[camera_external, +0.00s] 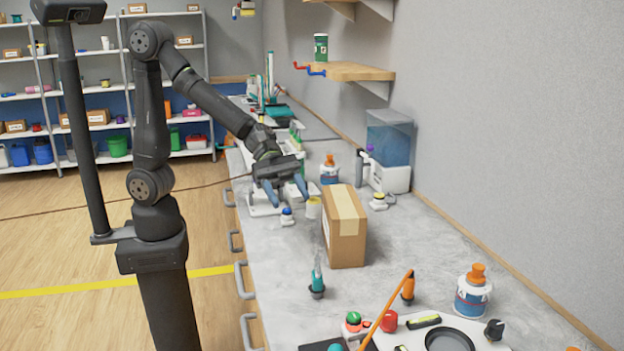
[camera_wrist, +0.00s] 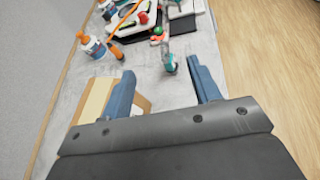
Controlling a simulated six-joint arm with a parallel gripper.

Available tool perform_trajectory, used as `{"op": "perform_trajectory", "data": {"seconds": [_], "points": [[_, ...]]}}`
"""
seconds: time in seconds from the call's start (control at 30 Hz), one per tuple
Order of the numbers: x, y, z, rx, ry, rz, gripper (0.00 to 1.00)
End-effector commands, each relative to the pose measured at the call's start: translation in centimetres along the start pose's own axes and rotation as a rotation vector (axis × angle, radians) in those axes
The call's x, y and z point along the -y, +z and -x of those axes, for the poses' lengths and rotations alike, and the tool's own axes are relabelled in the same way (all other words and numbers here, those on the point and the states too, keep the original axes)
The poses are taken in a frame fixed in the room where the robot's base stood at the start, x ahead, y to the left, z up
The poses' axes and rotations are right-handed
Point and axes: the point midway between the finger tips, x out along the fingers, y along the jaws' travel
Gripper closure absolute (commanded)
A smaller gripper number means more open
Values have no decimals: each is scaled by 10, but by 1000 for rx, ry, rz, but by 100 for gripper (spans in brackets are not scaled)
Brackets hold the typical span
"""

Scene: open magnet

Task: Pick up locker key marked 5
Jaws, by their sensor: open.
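I cannot make out a locker key marked 5 in either view; small items on the bench are too small to read. My gripper (camera_external: 287,195) is open and empty above the grey bench (camera_external: 400,255), pointing down, just left of a cardboard box (camera_external: 345,230). The box (camera_wrist: 95,100) is partly hidden behind the left finger.
A teal-handled tool (camera_external: 317,280) stands on the bench in front of the box. An orange-capped bottle (camera_external: 472,293) and a cluttered white tray (camera_external: 405,338) are nearer the camera. A water tank (camera_external: 390,140) stands by the wall, below a wooden shelf (camera_external: 350,72) with red and blue hooks.

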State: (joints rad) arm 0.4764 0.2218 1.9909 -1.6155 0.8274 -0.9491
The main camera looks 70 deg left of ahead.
Motion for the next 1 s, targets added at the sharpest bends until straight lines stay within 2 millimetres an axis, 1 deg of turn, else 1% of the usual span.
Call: {"op": "perform_trajectory", "data": {"seconds": [0.1,0.2,0.4,0.6,0.77,0.87,1.0], "points": [[8,-15,15,-7,46,132,43],[8,-34,4,-10,38,123,43],[12,-67,-10,-10,35,121,43],[14,-94,-22,-8,36,117,43],[15,-101,-30,-6,36,112,43],[15,-102,-44,-7,34,112,43],[14,-102,-73,-7,33,112,43]]}}
